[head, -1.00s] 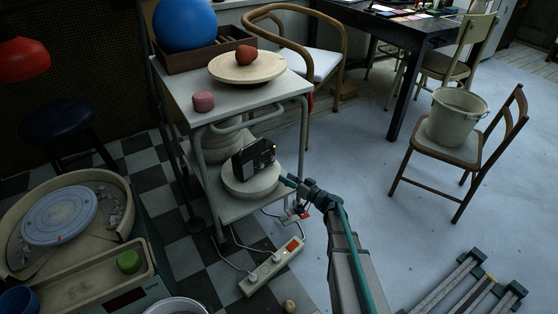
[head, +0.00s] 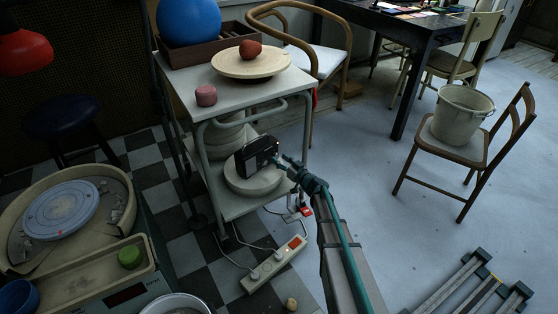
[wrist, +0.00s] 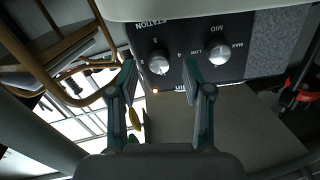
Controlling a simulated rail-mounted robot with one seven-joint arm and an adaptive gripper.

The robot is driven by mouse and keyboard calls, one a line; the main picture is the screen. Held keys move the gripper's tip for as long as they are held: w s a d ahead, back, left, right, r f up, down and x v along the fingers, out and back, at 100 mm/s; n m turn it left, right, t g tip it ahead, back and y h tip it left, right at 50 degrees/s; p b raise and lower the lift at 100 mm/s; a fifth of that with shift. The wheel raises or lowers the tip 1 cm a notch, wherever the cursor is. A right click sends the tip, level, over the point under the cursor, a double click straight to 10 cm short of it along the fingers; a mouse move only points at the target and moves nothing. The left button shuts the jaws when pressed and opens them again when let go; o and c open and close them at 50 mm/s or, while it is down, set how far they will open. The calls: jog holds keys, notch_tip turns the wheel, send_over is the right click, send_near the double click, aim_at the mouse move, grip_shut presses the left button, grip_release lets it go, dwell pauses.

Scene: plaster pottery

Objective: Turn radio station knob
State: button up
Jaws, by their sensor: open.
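The black radio (head: 257,152) stands on a round pale slab on the lower shelf of the cart. In the wrist view its dark front panel (wrist: 190,73) carries two silver knobs. The station knob (wrist: 160,63), beside the word STATION and numbers, appears between my two fingertips. The other knob (wrist: 220,54), marked LOW, MID and MAX, lies to the right, outside my right finger. My gripper (wrist: 160,65) is open, a finger on each side of the station knob. I cannot tell whether they touch it. In the head view my gripper (head: 281,161) is at the radio's right side.
The cart's top (head: 250,87) and metal frame are above and around the radio. The round slab (head: 256,181) is under it. A power strip (head: 273,266) with cables lies on the floor below. Open floor is to the right, with a chair (head: 460,150) holding a bucket.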

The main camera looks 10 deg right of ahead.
jog(key=shift+x, duration=0.8)
jog(key=shift+c, duration=0.2)
grip_shut()
